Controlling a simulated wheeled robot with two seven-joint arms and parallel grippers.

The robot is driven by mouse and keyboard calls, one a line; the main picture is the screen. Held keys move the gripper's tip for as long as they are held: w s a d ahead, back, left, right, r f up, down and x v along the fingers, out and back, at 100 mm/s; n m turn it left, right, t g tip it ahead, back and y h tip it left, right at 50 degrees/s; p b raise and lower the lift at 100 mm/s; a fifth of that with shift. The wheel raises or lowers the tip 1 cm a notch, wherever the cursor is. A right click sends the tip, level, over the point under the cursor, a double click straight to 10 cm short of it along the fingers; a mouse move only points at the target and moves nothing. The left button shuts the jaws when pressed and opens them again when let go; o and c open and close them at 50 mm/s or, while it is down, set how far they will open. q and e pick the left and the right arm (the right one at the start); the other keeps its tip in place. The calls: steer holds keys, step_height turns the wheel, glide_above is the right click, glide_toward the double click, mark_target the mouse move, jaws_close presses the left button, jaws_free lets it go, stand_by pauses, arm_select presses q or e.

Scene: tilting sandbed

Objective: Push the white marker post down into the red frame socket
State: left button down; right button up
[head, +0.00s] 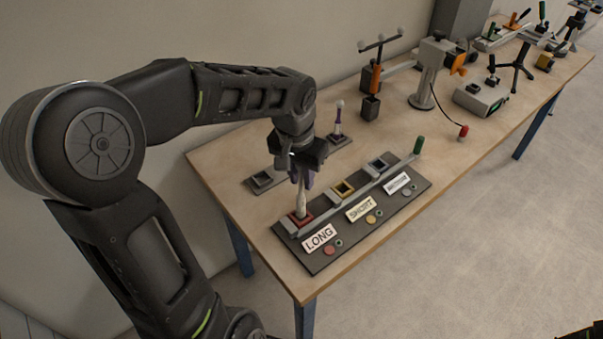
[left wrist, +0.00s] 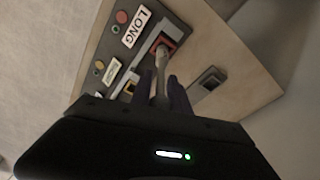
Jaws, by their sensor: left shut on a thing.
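My left gripper (head: 299,172) is shut on the white marker post (head: 301,203) above the dark board. The post hangs near upright from the jaws. Its lower end is at the red frame socket (head: 293,222), beside the LONG label. In the left wrist view the post (left wrist: 161,72) runs from between the fingers (left wrist: 162,88) to the red frame (left wrist: 170,42), and its tip overlaps the frame. I cannot tell how deep the tip sits in the socket. The post's upper part is hidden by the gripper. My right gripper does not show clearly; only a dark piece is at the lower right corner.
A yellow frame socket (head: 343,188) and a grey-blue one (head: 380,163) lie further along the board (head: 330,249). A purple-and-white post (head: 338,120) stands behind. Instruments fill the table's far end.

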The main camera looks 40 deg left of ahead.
arm_select(q)
steer(key=shift+f+b, duration=0.65)
steer(key=shift+f, duration=0.45)
steer(key=c, duration=1.2)
jaws_free()
steer(key=shift+o, duration=0.2)
steer(key=r, duration=0.5)
steer(key=s+r, duration=0.1)
steer(key=r, duration=0.1)
steer(key=shift+r, duration=0.4)
